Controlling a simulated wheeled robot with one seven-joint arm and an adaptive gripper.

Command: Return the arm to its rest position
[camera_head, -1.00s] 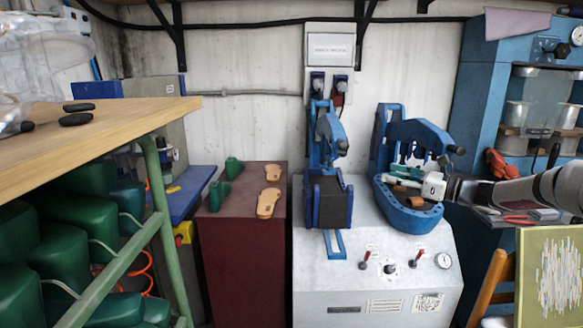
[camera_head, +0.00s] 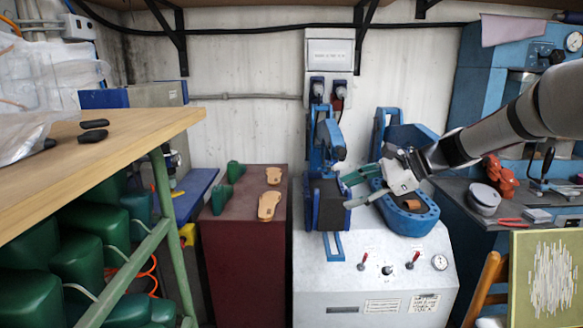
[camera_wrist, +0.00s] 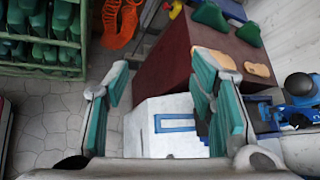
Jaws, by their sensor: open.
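My gripper (camera_head: 352,190) is open, with its green-padded fingers apart and nothing between them. In the head view it hangs in front of the blue press on the white machine (camera_head: 375,285), with my arm coming in from the right. In the wrist view my gripper (camera_wrist: 155,95) also shows open, with the white machine (camera_wrist: 160,125) and the floor beyond the fingers. Whether the fingers touch the press cannot be told.
The dark red cabinet (camera_head: 240,250) bears two tan soles (camera_head: 268,206) and green lasts (camera_head: 222,197). The blue oval holder (camera_head: 410,218) with a brown piece lies just below my wrist. A wooden table (camera_head: 120,135) and a green rack stand left. A framed picture (camera_head: 548,275) stands right.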

